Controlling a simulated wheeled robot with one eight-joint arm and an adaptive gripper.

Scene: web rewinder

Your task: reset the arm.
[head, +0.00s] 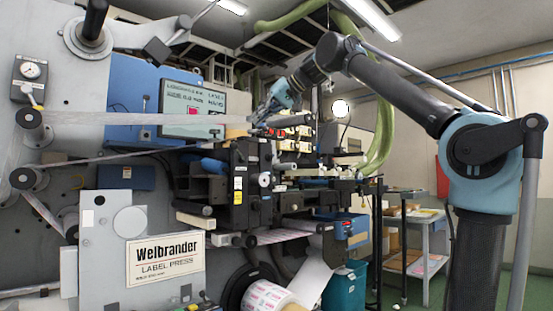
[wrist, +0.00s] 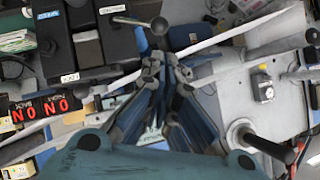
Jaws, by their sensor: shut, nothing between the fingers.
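My gripper (head: 262,112) is in the middle of the head view, in front of the label press and close to the pale web strip. My arm reaches in from the right. In the wrist view my gripper (wrist: 163,62) points up the picture, its fingers together with nothing between them. The web strip (wrist: 220,38) crosses behind the fingertips there; I cannot tell whether they touch it.
The label press has rollers (head: 30,118), a web strip (head: 130,118), a control panel (head: 190,103) and a black print unit (head: 252,180). A teal bin (head: 343,287) and a grey cart (head: 425,222) stand at the right. Green floor is partly clear there.

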